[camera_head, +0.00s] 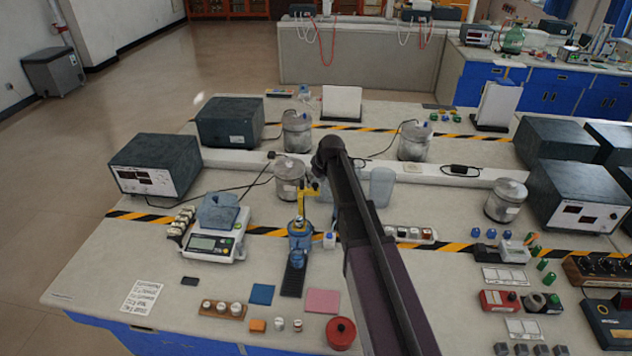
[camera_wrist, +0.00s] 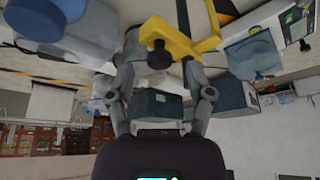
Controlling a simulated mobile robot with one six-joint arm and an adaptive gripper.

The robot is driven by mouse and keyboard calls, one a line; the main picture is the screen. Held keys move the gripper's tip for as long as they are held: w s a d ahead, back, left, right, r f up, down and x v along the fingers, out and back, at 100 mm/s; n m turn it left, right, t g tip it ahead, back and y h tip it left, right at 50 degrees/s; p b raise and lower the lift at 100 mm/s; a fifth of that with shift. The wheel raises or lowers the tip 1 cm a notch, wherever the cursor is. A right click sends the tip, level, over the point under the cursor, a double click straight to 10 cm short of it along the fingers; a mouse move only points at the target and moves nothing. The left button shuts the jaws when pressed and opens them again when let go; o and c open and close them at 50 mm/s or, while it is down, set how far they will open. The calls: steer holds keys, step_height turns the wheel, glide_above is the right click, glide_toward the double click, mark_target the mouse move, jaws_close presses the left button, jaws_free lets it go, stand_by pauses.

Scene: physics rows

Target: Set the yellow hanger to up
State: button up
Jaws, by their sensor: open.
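The yellow hanger (camera_head: 307,198) stands on top of a blue stand (camera_head: 300,240) near the middle of the bench. In the wrist view the yellow hanger (camera_wrist: 186,42) is close up, its bar crossing near the fingertips, with a dark knob at one end. My gripper (camera_wrist: 162,66) is open around the area of that knob; I cannot tell whether it touches. In the head view my gripper (camera_head: 316,180) is at the hanger's upper end, partly hidden by my arm.
A balance (camera_head: 213,240) with a blue-grey block stands left of the stand. Metal canisters (camera_head: 289,178) and a clear beaker (camera_head: 381,188) stand close behind and beside my gripper. A pink pad (camera_head: 323,301), a blue pad (camera_head: 262,294) and a red round object (camera_head: 341,333) lie in front.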

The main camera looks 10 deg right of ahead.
steer(key=shift+f+b, duration=0.3)
steer(key=shift+f+b, duration=0.55)
steer(key=shift+p+v, duration=0.85)
steer(key=p+v, duration=1.2)
steer(key=v, duration=0.1)
steer(key=s+a+f+m+g+b, duration=0.1)
steer(key=s+f+b, duration=0.3)
steer(key=s, duration=0.4)
steer(key=s+f+m+g+h+b, duration=0.1)
steer(key=s+f+m+b, duration=0.1)
steer(key=s+f+b, duration=0.3)
steer(key=s+a+f+m+g+h+b, duration=0.1)
steer(key=s+f+b, duration=0.4)
steer(key=s, duration=0.6)
steer(key=shift+s+a+f+m+g, duration=0.4)
steer(key=shift+f+m+g, duration=0.1)
steer(key=shift+f+m, duration=0.2)
